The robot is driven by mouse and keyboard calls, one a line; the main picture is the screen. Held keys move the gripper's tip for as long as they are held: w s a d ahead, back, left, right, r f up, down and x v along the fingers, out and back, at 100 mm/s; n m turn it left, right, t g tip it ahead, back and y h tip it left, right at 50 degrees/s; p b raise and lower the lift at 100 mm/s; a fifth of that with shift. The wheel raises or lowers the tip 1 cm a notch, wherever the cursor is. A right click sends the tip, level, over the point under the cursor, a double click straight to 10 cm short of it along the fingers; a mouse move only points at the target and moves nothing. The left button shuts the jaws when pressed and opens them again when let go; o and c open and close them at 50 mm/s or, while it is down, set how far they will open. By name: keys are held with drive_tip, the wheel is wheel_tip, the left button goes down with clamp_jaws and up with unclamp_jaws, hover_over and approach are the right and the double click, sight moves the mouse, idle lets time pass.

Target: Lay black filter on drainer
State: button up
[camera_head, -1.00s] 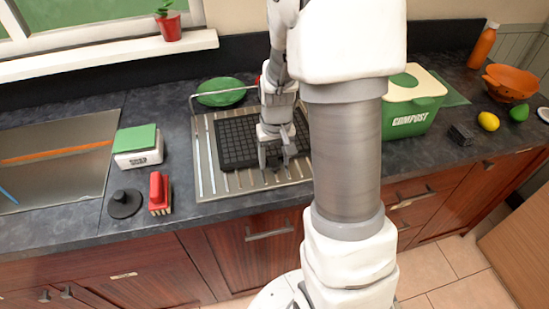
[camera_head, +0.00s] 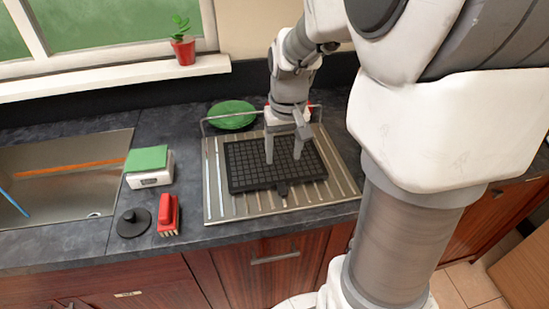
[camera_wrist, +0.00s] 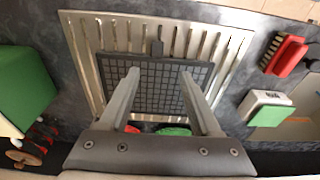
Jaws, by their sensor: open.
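The black filter (camera_head: 250,170) is a flat dark grid with a small tab on its front edge. It lies on the metal drainer (camera_head: 215,205), with the drainer's ribs showing around it. In the wrist view the filter (camera_wrist: 155,88) lies beyond my fingers, with its tab at the top, on the drainer (camera_wrist: 85,35). My gripper (camera_head: 284,158) is open above the filter, its two fingers apart and pointing down. Nothing is between the fingers, which also show spread in the wrist view (camera_wrist: 163,85).
A green plate (camera_head: 232,113) stands behind the drainer. To the left are a green-topped white box (camera_head: 150,180), a black sink stopper (camera_head: 133,222), a red brush (camera_head: 167,212) and the sink (camera_head: 60,175). A potted plant (camera_head: 183,50) is on the sill. A green bin (camera_wrist: 22,90) shows in the wrist view.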

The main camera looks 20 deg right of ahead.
drive_tip(key=s+a+r+n+t, duration=0.1)
drive_tip(key=s+a+r+t, duration=0.1)
drive_tip(key=s+a+r, duration=0.2)
drive_tip(key=s+a+r+n+t, duration=0.1)
drive_tip(key=s+a+r, duration=0.3)
drive_tip(key=s, duration=0.6)
drive_tip(key=shift+s+a+r+t, duration=0.15)
drive_tip(key=shift+a+r+t, duration=0.1)
drive_tip(key=shift+r+t, duration=0.5)
drive_tip(key=shift+r, duration=0.1)
drive_tip(key=shift+c, duration=1.1)
drive_tip(key=shift+a, duration=0.15)
